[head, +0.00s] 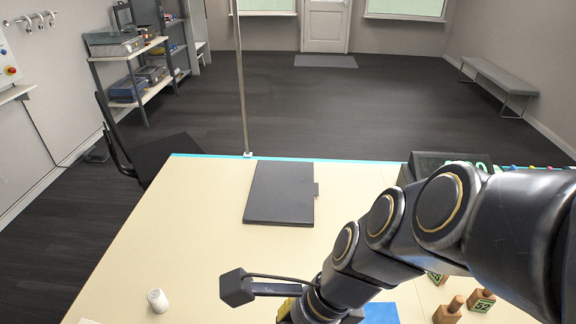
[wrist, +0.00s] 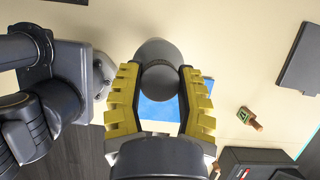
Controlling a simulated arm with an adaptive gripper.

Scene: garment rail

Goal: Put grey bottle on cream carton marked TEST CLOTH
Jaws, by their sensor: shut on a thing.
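The grey bottle (wrist: 157,54) is between the yellow fingers of my gripper (wrist: 158,76) in the wrist view, seen end-on with its rounded grey body showing. The fingers are shut on it from both sides. In the head view only a small yellow part of my gripper (head: 285,309) shows at the bottom edge, and my arm hides the bottle there. I cannot make out a cream carton marked TEST CLOTH in either view.
A blue sheet (wrist: 160,110) lies on the cream table (head: 190,220) under my gripper. A dark flat folder (head: 280,192) lies at the back. A small white cylinder (head: 158,301) stands at front left. Wooden stamps (head: 482,299) are at right. The table's left middle is clear.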

